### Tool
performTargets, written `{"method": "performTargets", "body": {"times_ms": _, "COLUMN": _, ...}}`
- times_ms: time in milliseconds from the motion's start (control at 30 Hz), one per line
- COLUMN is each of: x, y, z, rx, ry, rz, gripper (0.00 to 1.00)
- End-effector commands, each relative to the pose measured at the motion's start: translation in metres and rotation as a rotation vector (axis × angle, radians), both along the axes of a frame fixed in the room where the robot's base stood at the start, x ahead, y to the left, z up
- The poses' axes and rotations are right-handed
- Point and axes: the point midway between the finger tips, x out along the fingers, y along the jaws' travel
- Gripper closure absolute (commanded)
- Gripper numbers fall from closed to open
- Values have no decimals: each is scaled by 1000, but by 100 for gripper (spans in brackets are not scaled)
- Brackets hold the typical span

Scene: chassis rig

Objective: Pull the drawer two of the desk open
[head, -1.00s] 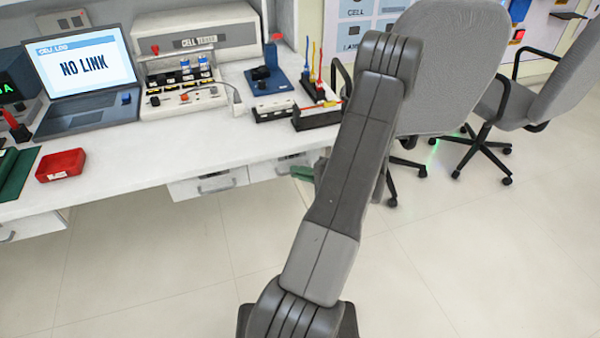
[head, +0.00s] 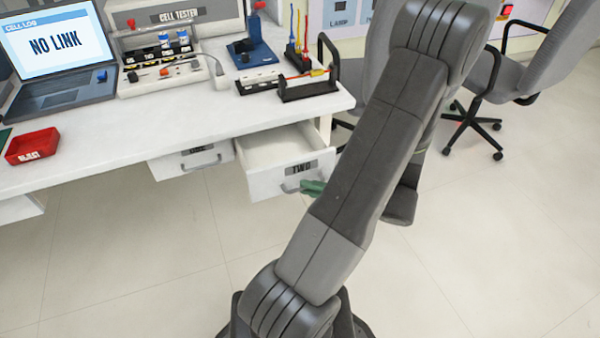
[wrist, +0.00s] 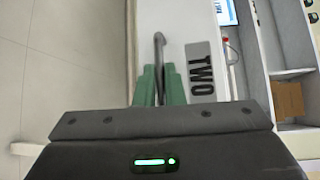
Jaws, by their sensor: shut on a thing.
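Drawer two (head: 262,183) of the white desk (head: 120,155) stands pulled out, and its empty-looking inside shows from above in the head view. Its front carries a grey label reading TWO (wrist: 201,72) and a grey bar handle (head: 290,187). My gripper (head: 312,187) has green fingers at the right part of the handle. In the wrist view my gripper (wrist: 159,85) has its two fingers closed around the handle (wrist: 160,45), beside the label. My arm hides part of the drawer's right side in the head view.
Another drawer (head: 192,160) to the left is closed. A laptop (head: 58,60), a red tray (head: 32,146) and test equipment stand on the desktop. Grey chairs (head: 480,85) stand to the right. The floor in front of the desk is clear.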

Motion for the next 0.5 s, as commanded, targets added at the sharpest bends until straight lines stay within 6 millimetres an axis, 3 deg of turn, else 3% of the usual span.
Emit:
{"method": "performTargets", "body": {"times_ms": 200, "x": -41, "y": -14, "z": -2, "rx": -1, "ry": 1, "rz": -4, "gripper": 100}}
{"method": "performTargets", "body": {"times_ms": 500, "x": -65, "y": -22, "z": -1, "rx": -2, "ry": 1, "rz": -1, "gripper": 100}}
